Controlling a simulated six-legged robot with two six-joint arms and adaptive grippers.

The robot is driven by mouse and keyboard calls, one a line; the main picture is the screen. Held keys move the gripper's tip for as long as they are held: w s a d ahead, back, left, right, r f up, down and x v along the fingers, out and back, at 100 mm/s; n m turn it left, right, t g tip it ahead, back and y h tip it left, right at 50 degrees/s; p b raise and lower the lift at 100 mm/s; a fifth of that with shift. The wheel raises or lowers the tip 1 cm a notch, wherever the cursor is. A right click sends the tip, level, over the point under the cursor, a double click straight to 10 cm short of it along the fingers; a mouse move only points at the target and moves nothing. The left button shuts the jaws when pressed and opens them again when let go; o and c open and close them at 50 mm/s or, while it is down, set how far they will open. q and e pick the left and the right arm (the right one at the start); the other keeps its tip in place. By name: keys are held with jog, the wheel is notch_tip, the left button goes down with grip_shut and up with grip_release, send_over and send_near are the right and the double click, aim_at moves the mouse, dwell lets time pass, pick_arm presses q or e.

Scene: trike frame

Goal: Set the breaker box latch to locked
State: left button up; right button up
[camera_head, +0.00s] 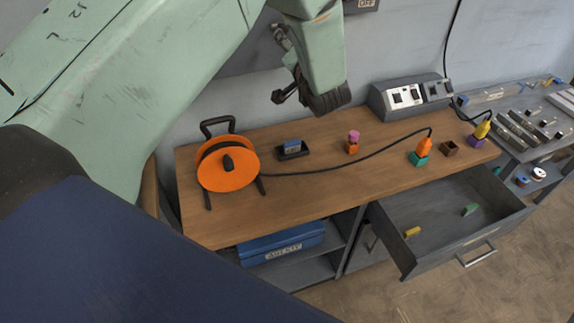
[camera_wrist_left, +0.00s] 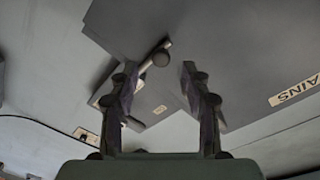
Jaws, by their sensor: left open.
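The grey breaker box (camera_wrist_left: 235,65) fills the upper middle of the left wrist view, with part of a label reading "AINS" at its right. In the head view my left gripper (camera_head: 285,70) is up by the wall, in front of the dark grey box (camera_head: 250,60). My arm hides much of the box, and the lever cannot be made out there. My right gripper is not in view.
Below is a wooden workbench (camera_head: 300,203) with an orange cable reel (camera_head: 227,168), a small black tray (camera_head: 293,152), coloured plugs and a grey switch console (camera_head: 408,97). An open drawer (camera_head: 440,220) juts out at the right. An "OFF" plate (camera_head: 366,4) is at the top.

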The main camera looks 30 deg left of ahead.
pick_arm(q)
jog(key=s+d+f+g+h+b, duration=0.1)
jog(key=s+f+h, duration=0.3)
jog(key=f, duration=0.9)
jog(key=s+d+f+g+h+b, duration=0.2)
jog(key=s+d+f+h+b, duration=0.2)
jog(key=s+f, duration=0.4)
jog(key=shift+s+d+f+h, duration=0.15)
jog(key=shift+s+f+h, duration=0.15)
jog(key=shift+f, duration=2.1)
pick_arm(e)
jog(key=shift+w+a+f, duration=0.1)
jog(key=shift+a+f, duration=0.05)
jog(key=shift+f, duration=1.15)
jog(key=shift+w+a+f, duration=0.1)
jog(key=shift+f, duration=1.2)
pick_arm(q)
jog(key=shift+w, duration=0.1)
